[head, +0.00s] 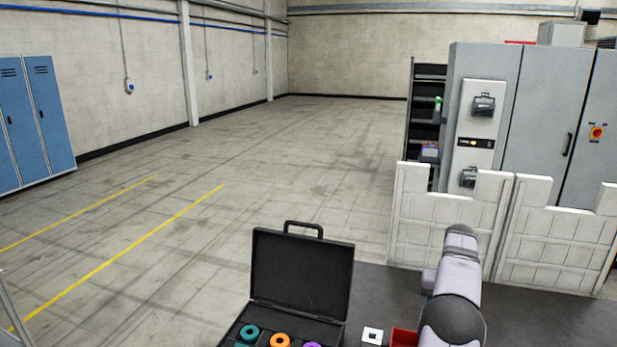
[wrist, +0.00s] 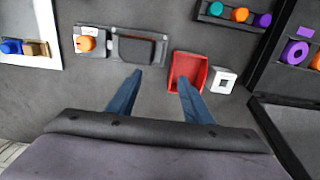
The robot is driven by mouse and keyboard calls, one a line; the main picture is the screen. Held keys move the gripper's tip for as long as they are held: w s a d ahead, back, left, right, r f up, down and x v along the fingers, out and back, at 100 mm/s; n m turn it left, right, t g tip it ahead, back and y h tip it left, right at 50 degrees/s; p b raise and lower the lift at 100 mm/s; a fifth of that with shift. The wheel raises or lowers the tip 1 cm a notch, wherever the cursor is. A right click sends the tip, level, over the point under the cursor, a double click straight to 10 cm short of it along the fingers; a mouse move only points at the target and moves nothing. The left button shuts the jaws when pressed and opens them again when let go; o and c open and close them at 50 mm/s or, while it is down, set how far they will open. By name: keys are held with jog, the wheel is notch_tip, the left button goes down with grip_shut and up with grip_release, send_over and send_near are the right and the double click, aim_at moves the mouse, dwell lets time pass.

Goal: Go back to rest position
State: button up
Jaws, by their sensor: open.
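My gripper (wrist: 159,78) shows in the wrist view with its two blue fingers spread wide and nothing between them. It hangs over the dark table, with the right fingertip overlapping the near part of a red bin (wrist: 187,58). The bin looks empty. A white square block with a hole (wrist: 224,80) sits just right of the bin. In the head view my arm (head: 455,290) rises at the lower right, and the gripper itself is out of that picture.
An open black case (head: 301,273) holds several coloured rings. The wrist view shows a grey fixture with an orange piece (wrist: 86,43), a dark pocketed fixture (wrist: 120,33), a rack of coloured pieces (wrist: 216,10) and a white tray (wrist: 50,30). White panels (head: 447,225) stand behind the table.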

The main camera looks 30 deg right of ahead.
jog(key=w+a+r+n, duration=0.1)
jog(key=w+a+n, duration=0.1)
jog(key=a, duration=1.1)
jog(key=w+a+r+n, duration=0.1)
jog(key=w+a+n, duration=0.15)
jog(key=a, duration=1.05)
jog(key=s+a+f+n, duration=0.2)
jog(key=s+a+f, duration=0.1)
jog(key=s+a, duration=0.6)
jog(key=s+a+f+n, duration=0.2)
jog(key=s+a+n, duration=0.1)
jog(key=s+a, duration=0.55)
notch_tip(320, 180, down, 37)
jog(key=w+a+b, duration=0.1)
jog(key=a+b, duration=0.1)
jog(key=b, duration=3.5)
jog(key=shift+w, duration=0.25)
